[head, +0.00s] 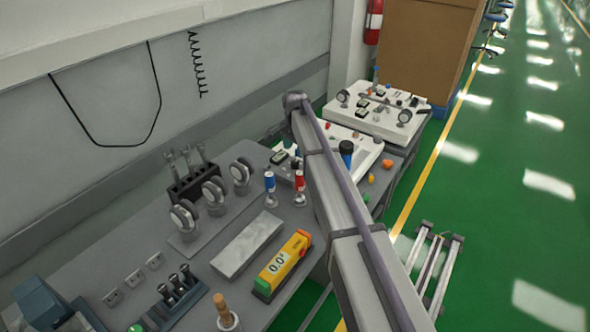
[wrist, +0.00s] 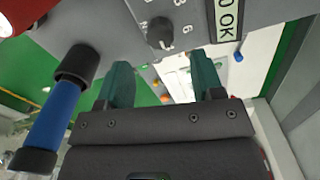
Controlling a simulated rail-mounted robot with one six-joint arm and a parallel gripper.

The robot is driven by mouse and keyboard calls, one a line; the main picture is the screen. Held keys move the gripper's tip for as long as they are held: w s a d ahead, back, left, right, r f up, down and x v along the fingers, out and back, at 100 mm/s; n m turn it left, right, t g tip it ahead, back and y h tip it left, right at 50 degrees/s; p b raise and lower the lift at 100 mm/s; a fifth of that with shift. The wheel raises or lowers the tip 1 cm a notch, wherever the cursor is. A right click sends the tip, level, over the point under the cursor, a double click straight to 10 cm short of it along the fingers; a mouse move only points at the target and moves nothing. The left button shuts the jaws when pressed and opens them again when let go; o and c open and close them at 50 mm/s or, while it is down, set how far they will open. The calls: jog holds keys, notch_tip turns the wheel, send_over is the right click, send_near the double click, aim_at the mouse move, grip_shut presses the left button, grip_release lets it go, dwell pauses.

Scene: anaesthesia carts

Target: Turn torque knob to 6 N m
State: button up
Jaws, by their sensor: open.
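The torque knob (wrist: 160,32) is a dark round knob on a grey panel in the upper middle of the wrist view. Printed scale numbers stand around it, with a 6 to its right. I cannot tell for sure which number it points at. My gripper (wrist: 161,70) has two teal fingers, set wide apart with nothing between them. The knob appears beyond the fingertips, between their lines, and apart from them. A display (wrist: 228,18) reading "0 OK" is to the right of the knob. In the head view my arm hides the gripper, and I cannot make out the knob.
A blue cylinder with black ends (wrist: 55,112) is close on the left in the wrist view. In the head view, a yellow device reading 0.0 (head: 283,262), a grey block (head: 247,243) and round gauges (head: 214,192) crowd the bench. A white equipment board (head: 378,112) stands behind.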

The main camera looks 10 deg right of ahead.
aim_at(295, 161)
notch_tip(295, 161, down, 7)
jog(key=b, duration=0.4)
jog(key=shift+r+b, duration=0.15)
jog(key=shift+b, duration=0.25)
jog(key=shift+r, duration=0.1)
jog(key=shift+r, duration=0.1)
jog(key=shift+c, duration=0.2)
jog(key=c, duration=0.9)
